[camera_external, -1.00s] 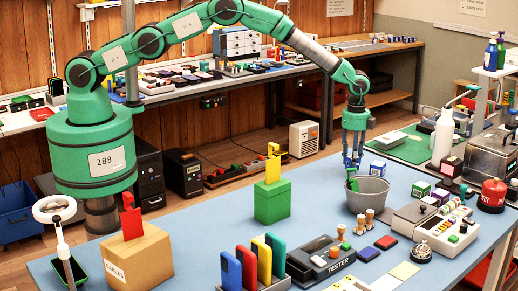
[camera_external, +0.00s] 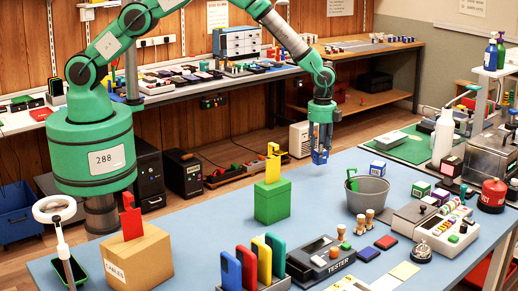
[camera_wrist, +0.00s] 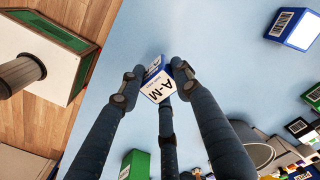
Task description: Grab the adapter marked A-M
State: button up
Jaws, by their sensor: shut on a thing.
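The adapter marked A-M (camera_wrist: 157,92) is a small blue and white block, with the black letters "A-M" facing the wrist camera. My gripper (camera_wrist: 158,72) has its dark blue fingers shut on it. In the external view my gripper (camera_external: 320,152) points down and holds the adapter above the blue table near its far edge. There the fingers cover much of the adapter and its label cannot be read.
A grey bucket (camera_external: 368,197) stands to the right of my gripper, with a blue-and-white box (camera_external: 377,168) behind it. A green box (camera_external: 273,202) with a yellow piece stands to the left. The blue table between them is clear.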

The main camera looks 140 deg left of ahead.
jog(key=shift+s+d+r, duration=0.2)
jog(key=shift+s+d, duration=1.1)
jog(key=shift+d, duration=0.15)
